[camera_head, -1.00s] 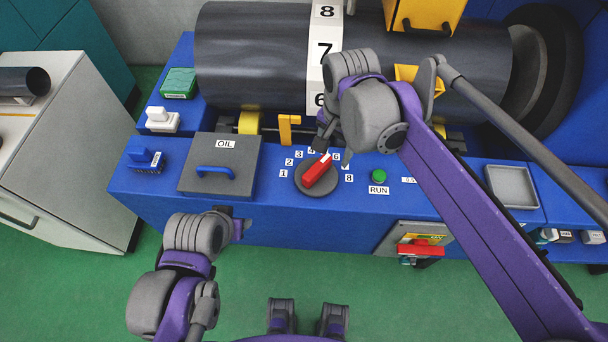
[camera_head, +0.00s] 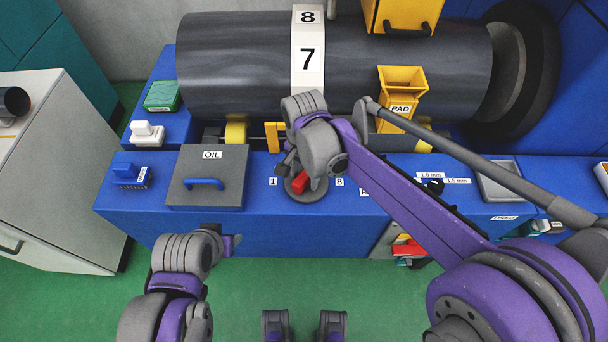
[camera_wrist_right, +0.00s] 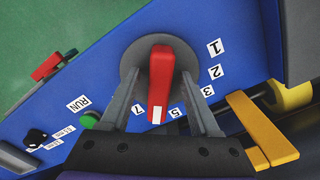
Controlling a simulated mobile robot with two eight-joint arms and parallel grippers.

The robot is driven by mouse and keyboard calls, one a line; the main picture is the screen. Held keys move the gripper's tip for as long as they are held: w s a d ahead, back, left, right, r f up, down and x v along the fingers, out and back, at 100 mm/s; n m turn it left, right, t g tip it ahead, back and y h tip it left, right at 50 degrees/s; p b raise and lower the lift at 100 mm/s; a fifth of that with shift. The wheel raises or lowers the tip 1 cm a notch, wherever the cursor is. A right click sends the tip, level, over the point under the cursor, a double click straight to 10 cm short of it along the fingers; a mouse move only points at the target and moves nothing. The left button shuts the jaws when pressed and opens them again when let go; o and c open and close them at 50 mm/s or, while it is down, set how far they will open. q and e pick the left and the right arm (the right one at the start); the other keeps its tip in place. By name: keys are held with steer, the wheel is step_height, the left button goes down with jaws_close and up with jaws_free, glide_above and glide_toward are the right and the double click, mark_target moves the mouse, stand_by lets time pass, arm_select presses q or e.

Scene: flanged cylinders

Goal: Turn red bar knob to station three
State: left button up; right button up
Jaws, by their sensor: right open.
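The red bar knob (camera_wrist_right: 161,75) sits on a round grey disc (camera_wrist_right: 130,72) on the blue panel. Its white-marked end points between the 5 and 7 labels, away from the 3 label (camera_wrist_right: 207,91). In the head view the knob (camera_head: 300,182) is partly hidden by my right arm. My right gripper (camera_wrist_right: 162,84) is open, one finger on each side of the bar, with gaps visible; it also shows over the knob in the head view (camera_head: 288,168). My left gripper (camera_head: 232,242) is low at the left, in front of the panel; its fingers are not clear.
An OIL lid (camera_head: 180,165) with a blue handle (camera_head: 204,183) lies left of the knob. A green RUN button (camera_wrist_right: 89,120) is near the knob. A large dark roller (camera_head: 240,65) and yellow PAD holder (camera_head: 402,90) are behind. A red handle (camera_head: 408,249) is on the panel's front.

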steer(key=shift+f, duration=0.15)
jaws_close()
steer(key=shift+n, duration=0.4)
steer(key=n, duration=0.3)
steer(key=shift+d, duration=0.15)
steer(key=n, duration=0.3)
steer(key=shift+s+d+n, duration=0.1)
steer(key=shift+d+n, duration=0.05)
steer(key=shift+n, duration=0.15)
steer(key=n, duration=0.6)
steer(key=shift+d+n+b, duration=0.3)
steer(key=shift+b, duration=0.05)
